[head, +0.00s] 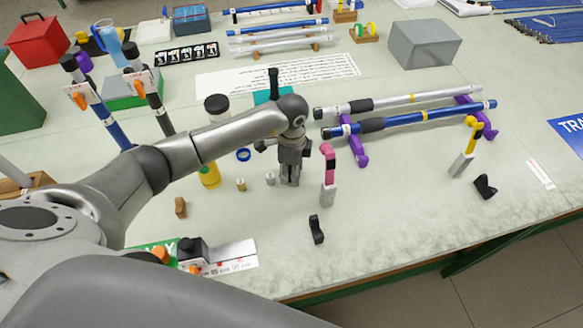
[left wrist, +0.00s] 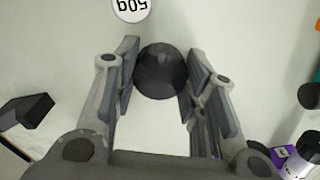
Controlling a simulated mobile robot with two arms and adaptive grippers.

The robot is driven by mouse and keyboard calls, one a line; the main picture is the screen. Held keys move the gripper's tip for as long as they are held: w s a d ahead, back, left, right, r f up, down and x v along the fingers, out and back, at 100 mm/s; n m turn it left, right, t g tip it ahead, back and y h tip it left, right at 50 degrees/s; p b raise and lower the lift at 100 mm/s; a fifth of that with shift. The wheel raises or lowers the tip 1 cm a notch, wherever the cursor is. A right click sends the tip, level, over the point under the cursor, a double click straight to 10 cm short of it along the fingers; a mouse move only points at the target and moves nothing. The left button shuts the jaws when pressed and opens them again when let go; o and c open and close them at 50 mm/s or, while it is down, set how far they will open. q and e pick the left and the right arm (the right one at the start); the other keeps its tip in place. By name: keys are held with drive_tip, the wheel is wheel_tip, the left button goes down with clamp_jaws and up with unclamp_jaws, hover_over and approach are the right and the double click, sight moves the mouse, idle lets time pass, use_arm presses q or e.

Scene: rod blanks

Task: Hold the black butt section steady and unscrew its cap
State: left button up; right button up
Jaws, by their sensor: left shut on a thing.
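My left gripper (head: 289,180) points down over the table, a little right of two small metal weights. In the left wrist view its fingers (left wrist: 161,88) are shut on a dark round piece (left wrist: 161,70), seen end-on, which looks like the black cap. In the head view the fingers mostly hide this piece. A black upright section (head: 273,84), seemingly the butt section, stands in a teal block (head: 263,97) behind my left arm. Its lower part is hidden by the arm, and I cannot tell whether its top is bare. My right gripper is not in view.
Rods lie on purple stands (head: 358,148) to the right. A pink-topped clamp (head: 329,175) is close to the gripper's right. A black piece (head: 316,229) lies in front. The front right table is fairly clear.

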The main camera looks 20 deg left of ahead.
use_arm(q)
drive_tip(key=shift+f, duration=0.25)
drive_tip(key=shift+f, duration=0.2)
drive_tip(key=o, duration=1.1)
drive_tip(key=shift+r, duration=0.1)
